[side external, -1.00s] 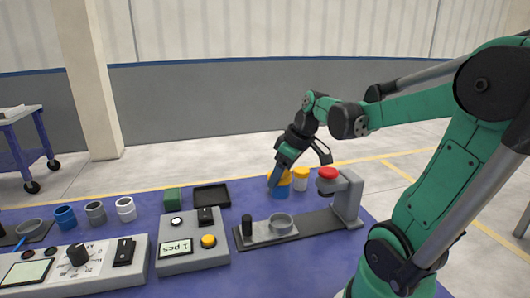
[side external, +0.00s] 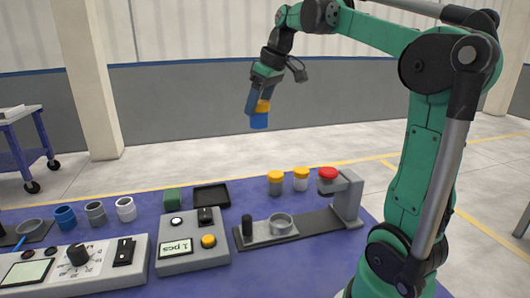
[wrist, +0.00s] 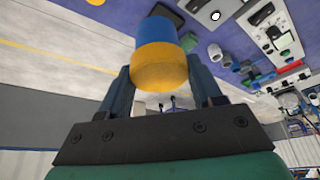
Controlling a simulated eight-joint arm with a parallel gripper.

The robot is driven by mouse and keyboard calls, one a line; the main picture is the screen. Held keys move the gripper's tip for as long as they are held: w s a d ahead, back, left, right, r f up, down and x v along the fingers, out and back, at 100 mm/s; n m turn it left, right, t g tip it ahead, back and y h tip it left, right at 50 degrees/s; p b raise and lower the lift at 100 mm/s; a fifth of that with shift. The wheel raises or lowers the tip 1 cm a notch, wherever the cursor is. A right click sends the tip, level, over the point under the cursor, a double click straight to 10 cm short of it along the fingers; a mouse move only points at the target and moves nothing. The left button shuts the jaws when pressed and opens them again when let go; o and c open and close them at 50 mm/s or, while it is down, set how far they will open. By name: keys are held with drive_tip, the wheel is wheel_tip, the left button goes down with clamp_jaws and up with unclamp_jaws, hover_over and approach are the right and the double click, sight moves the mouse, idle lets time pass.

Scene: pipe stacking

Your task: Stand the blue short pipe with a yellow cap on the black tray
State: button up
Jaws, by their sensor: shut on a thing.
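The blue short pipe with a yellow cap (side external: 260,119) hangs from my gripper (side external: 258,102), high above the table, blue end down. In the wrist view the blue pipe with its yellow cap (wrist: 160,55) sits between the two fingers of my gripper (wrist: 160,85), which are shut on it. The black tray (side external: 212,196) lies flat and empty at the back of the purple table, below and to the left of the held pipe.
Two yellow-capped pipes (side external: 288,181) stand right of the tray. A green block (side external: 173,199) is left of it. A control box (side external: 191,244) and a press with a red knob (side external: 345,195) are in front.

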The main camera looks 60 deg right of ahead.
drive_tip(key=w+d, duration=0.1)
drive_tip(key=w, duration=0.7)
hover_over(212, 198)
wheel_tip(212, 198, down, 24)
drive_tip(key=shift+r, duration=0.2)
drive_tip(key=shift+f, duration=0.15)
drive_tip(key=o, duration=1.3)
drive_tip(key=shift+c, duration=0.2)
